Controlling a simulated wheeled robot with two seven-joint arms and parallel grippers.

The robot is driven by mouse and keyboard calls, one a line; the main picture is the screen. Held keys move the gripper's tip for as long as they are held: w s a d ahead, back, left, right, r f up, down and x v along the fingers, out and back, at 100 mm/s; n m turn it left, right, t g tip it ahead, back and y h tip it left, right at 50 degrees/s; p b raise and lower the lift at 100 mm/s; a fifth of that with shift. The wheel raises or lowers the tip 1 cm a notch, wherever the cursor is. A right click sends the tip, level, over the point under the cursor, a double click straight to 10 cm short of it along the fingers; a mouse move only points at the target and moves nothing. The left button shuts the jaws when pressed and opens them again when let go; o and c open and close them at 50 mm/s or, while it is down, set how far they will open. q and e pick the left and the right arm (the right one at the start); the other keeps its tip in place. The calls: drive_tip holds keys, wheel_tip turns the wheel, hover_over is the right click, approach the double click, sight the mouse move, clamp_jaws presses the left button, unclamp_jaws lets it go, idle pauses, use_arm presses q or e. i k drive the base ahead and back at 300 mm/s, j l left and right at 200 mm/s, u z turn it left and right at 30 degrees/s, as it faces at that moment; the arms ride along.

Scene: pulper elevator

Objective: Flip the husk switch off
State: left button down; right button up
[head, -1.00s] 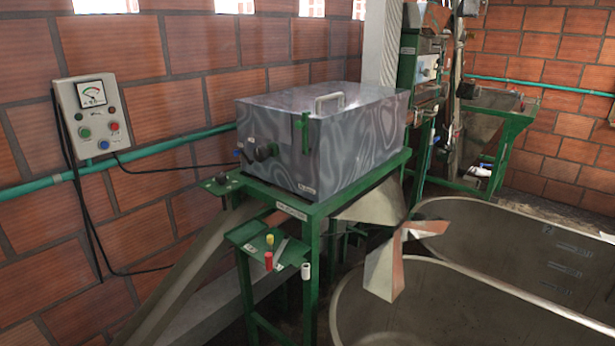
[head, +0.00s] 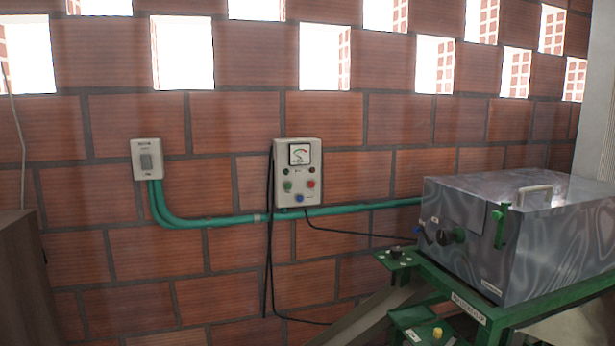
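A white wall switch box (head: 148,159) with a grey rocker is mounted on the brick wall at left of the head view. Its lettering is too small to read, and I cannot tell which way the rocker is set. A grey control box (head: 298,172) with a dial gauge, a green button, a red button and a blue knob hangs to its right. I cannot tell from the labels which of these is the husk switch. Neither of my grippers shows in this view.
A green pipe (head: 345,210) runs along the wall from the switch box to the right. A grey metal machine (head: 560,232) on a green frame (head: 450,290) stands at right. A brown wooden block (head: 22,285) stands at lower left. Black cables hang under the control box.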

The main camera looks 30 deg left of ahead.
sight(146, 163)
drive_tip(key=u, duration=1.9)
